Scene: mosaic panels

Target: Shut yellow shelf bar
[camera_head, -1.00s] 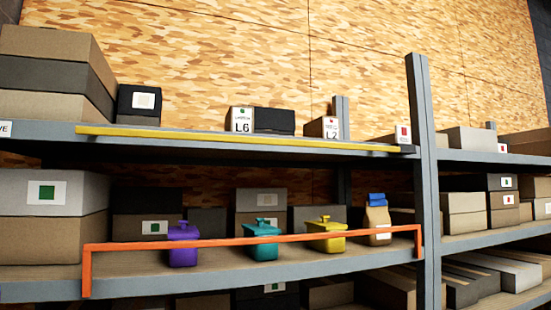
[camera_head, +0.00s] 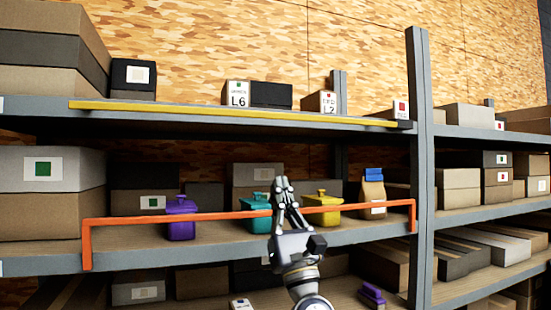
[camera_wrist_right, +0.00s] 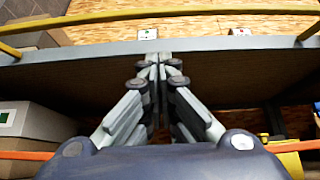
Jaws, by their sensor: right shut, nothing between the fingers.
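The yellow shelf bar (camera_head: 235,112) runs low along the front of the upper shelf (camera_head: 200,122) in the head view. In the right wrist view the yellow bar (camera_wrist_right: 200,12) crosses the top, beyond the grey shelf edge (camera_wrist_right: 110,47), with bent ends at both sides. My right gripper (camera_head: 281,183) points up below the upper shelf, overlapping the orange bar in the picture. Its fingers (camera_wrist_right: 158,62) are together and empty, apart from the yellow bar. My left gripper is not in view.
An orange bar (camera_head: 120,219) stands upright across the lower shelf front. Behind it are purple (camera_head: 181,228), teal (camera_head: 256,224) and yellow (camera_head: 323,216) containers and a paper bag (camera_head: 372,195). A grey post (camera_head: 419,160) stands right. Boxes (camera_head: 50,60) fill the upper left.

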